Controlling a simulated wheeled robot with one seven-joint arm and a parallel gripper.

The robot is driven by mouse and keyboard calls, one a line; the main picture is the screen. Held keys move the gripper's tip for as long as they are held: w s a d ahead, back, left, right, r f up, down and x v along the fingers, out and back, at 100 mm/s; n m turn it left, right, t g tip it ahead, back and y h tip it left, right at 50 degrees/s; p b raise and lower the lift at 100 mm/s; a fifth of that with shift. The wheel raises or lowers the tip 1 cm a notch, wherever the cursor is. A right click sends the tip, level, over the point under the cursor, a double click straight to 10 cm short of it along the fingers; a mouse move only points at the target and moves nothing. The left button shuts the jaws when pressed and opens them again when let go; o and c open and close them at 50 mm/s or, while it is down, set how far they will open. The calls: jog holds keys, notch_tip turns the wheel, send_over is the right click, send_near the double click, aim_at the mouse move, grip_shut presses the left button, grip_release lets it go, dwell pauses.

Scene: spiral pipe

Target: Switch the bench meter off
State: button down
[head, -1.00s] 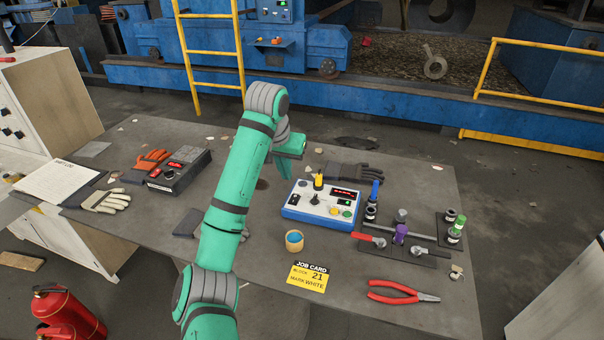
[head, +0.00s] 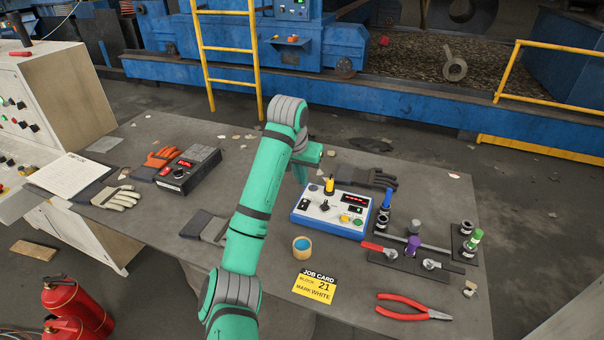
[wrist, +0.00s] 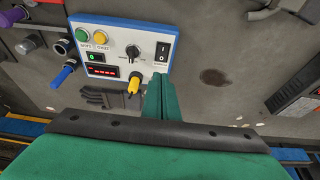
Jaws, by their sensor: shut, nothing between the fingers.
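A white instrument box with a blue rim (head: 322,218) stands on the bench; it is the likely bench meter. In the wrist view the box (wrist: 97,37) shows a black rocker switch (wrist: 162,51), a black rotary knob (wrist: 133,51), green and yellow buttons, and lit red (wrist: 103,71) and green displays. A yellow-handled plug or lever (wrist: 133,86) stands at its edge. I cannot read the rocker's position. My gripper (wrist: 160,84) is shut and empty, its tips close to the box edge on the rocker's side. In the head view it (head: 300,176) is beside the box's rear left corner; contact is unclear.
A dark box with a red display (head: 186,172) stands at the left among gloves. A small cup (head: 302,246), a yellow job card (head: 314,287) and red pliers (head: 413,307) lie in front. A tool rack (head: 405,262) and a blue-topped item (head: 385,210) are to the right.

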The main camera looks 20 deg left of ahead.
aim_at(305, 201)
jog(key=x, duration=0.9)
jog(key=shift+s+f, duration=0.3)
jog(key=shift+f, duration=0.1)
jog(key=shift+w+d, duration=0.15)
jog(key=shift+w, duration=0.2)
jog(key=shift+s, duration=0.15)
jog(key=shift+s+a, duration=0.2)
jog(key=shift+a, duration=0.15)
jog(key=shift+s, duration=0.15)
